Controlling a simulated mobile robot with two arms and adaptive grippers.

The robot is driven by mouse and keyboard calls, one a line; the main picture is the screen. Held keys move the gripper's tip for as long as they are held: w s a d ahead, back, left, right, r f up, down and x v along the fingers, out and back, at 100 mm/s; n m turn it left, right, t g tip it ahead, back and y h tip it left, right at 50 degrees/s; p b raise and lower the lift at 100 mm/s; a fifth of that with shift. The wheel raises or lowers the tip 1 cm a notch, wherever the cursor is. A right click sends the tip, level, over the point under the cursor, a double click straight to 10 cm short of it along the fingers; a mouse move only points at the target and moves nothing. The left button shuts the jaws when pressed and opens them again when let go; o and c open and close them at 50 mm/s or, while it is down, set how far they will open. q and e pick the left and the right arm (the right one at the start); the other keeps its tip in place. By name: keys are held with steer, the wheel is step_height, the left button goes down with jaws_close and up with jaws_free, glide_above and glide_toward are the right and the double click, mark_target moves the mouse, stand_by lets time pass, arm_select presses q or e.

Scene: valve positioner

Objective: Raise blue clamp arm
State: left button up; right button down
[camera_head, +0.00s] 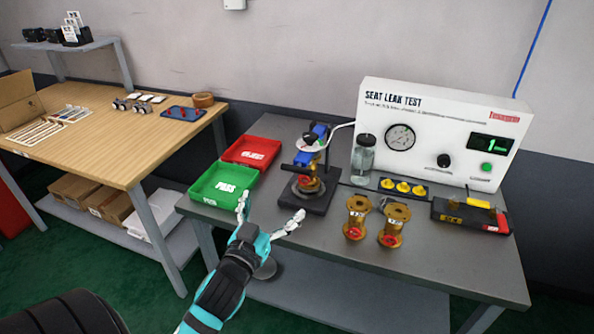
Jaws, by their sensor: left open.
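The blue clamp arm (320,131) shows at the top of a clamp fixture on a dark base plate (321,203), left of the middle of the grey table. A brass valve part (306,187) sits in the fixture under the blue parts, with a dark bar across it. How far the clamp arm is raised is hard to tell at this size. My left gripper (269,213) is open and empty, in front of the fixture at the table's front edge. Its two fingers are spread wide and appear apart from the clamp. My right gripper is not in view.
A green tray (196,192) and a red tray (232,156) lie left of the fixture. Right of it stand a glass jar (363,160), two brass valves (392,229) and a white seat leak tester (455,113). A wooden bench (130,162) is at the left.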

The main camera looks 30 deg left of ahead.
mark_target(297, 167)
arm_select(q)
steer(key=p+x, duration=0.2)
steer(key=x, duration=1.3)
steer(key=shift+w+d, duration=0.1)
steer(key=shift+d, duration=0.05)
steer(key=shift+c, duration=0.3)
